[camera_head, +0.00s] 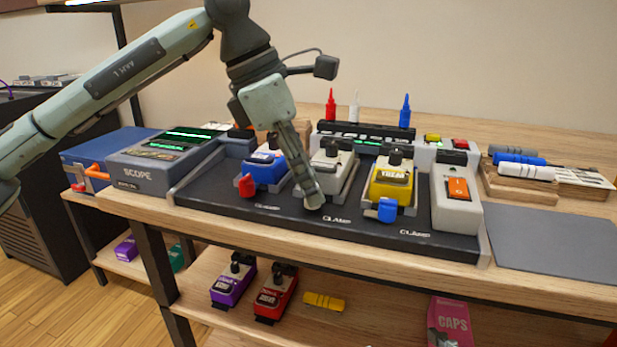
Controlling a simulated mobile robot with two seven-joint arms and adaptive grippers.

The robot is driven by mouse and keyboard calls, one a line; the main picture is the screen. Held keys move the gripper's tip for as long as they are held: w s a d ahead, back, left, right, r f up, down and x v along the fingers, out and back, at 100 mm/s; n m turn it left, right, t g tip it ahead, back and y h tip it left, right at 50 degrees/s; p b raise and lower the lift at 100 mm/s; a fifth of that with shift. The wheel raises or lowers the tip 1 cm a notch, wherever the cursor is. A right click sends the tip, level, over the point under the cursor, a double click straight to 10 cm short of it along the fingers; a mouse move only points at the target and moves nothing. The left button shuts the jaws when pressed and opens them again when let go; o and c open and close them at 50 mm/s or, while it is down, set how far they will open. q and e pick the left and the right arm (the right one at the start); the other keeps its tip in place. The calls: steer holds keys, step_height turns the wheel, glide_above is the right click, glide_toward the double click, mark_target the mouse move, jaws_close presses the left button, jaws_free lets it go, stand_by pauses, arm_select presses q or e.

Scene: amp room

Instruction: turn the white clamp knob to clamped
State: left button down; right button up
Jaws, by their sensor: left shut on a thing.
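A black pedalboard (345,226) on the bench holds a blue, a white and a yellow pedal in a row. My left gripper (312,196) reaches down in front of the white pedal (332,160). Its fingers are shut at the place of the white clamp knob, between the red clamp knob (246,186) and the blue clamp knob (387,210). The fingers hide the white knob almost wholly, so I cannot tell its angle. A "clamp" label (337,220) shows on the board just right of the fingertips. My right gripper is out of view.
A grey scope box (165,158) stands left of the board. A white switch box with an orange rocker (457,188) sits at the board's right end. A bare grey mat (555,240) lies further right. Red, white and blue upright pieces stand behind the pedals.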

arm_select(q)
steer(key=m, duration=0.2)
steer(key=m+g+p, duration=0.1)
steer(key=m, duration=0.1)
steer(key=shift+w+r+g, duration=0.1)
steer(key=shift+w+g, duration=0.1)
steer(key=shift+g, duration=0.1)
steer(key=shift+m, duration=0.5)
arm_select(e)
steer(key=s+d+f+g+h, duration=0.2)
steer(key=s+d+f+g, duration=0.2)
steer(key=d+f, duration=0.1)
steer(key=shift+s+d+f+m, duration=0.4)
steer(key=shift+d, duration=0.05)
arm_select(q)
steer(key=c, duration=1.3)
jaws_free()
steer(key=shift+c, duration=0.2)
steer(key=v, duration=0.7)
steer(key=shift+r, duration=0.45)
steer(key=shift+a, duration=0.1)
